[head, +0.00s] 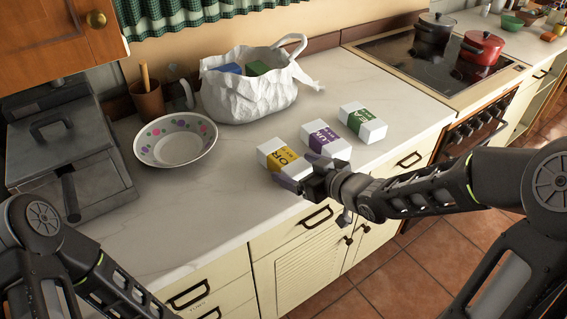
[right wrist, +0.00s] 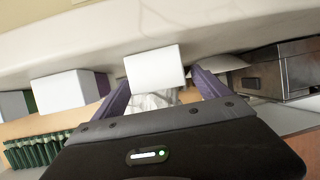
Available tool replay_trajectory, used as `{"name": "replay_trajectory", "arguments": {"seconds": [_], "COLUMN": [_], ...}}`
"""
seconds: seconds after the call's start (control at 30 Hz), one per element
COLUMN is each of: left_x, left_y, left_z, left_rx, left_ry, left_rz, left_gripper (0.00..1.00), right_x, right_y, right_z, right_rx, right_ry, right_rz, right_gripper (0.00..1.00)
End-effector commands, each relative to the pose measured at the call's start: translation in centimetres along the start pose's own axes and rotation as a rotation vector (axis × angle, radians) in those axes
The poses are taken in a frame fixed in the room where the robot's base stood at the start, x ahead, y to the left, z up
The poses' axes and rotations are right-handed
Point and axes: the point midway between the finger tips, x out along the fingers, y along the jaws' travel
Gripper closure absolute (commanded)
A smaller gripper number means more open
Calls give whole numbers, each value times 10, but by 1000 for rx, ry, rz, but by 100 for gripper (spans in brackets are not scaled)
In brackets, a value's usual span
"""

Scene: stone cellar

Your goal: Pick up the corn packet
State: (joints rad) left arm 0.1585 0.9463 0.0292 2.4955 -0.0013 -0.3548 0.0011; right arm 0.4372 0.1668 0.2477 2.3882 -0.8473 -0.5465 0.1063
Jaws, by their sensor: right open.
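The corn packet (head: 284,157) is a white box with a yellow band; only part of its lettering shows. It lies on the counter, leftmost of three packets. My right gripper (head: 300,172) is at its near side, open and empty. In the right wrist view, which is upside down, the packet's plain white end (right wrist: 155,68) shows between the two purple fingers (right wrist: 161,92). I cannot tell whether the fingertips reach past its sides. My left arm shows at the lower left, but its gripper is out of view.
A purple-banded packet (head: 326,139) and a green-banded packet (head: 362,121) lie to the right. A white bag (head: 248,98) holding packets, a dotted bowl (head: 176,152) and a grey metal box (head: 85,200) stand left and behind. The hob (head: 430,65) carries two pots.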

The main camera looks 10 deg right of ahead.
Motion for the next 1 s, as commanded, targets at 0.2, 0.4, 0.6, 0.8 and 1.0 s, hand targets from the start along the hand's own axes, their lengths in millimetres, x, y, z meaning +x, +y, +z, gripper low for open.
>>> {"name": "replay_trajectory", "arguments": {"seconds": [0.2, 0.4, 0.6, 0.8, 1.0], "left_x": [0, -1, -3, -3, -3], "left_y": [0, 0, 1, 1, 1], "left_z": [0, 0, 0, 0, 0], "left_rx": [0, 0, 0, 0, 0], "left_ry": [0, 0, 0, 0, 0], "left_rz": [0, 0, 0, 0, 0], "left_gripper": [80, 80, 80, 80, 80], "right_x": [0, 15, 44, 52, 52], "right_y": [0, 0, 0, 1, 1], "right_z": [0, -1, -1, -1, -1], "right_rx": [0, 2, 1, 0, 0], "right_ry": [0, 0, -1, -1, 0], "right_rz": [0, -2, -3, 0, 0], "right_gripper": [15, 15, 15, 15, 15]}}
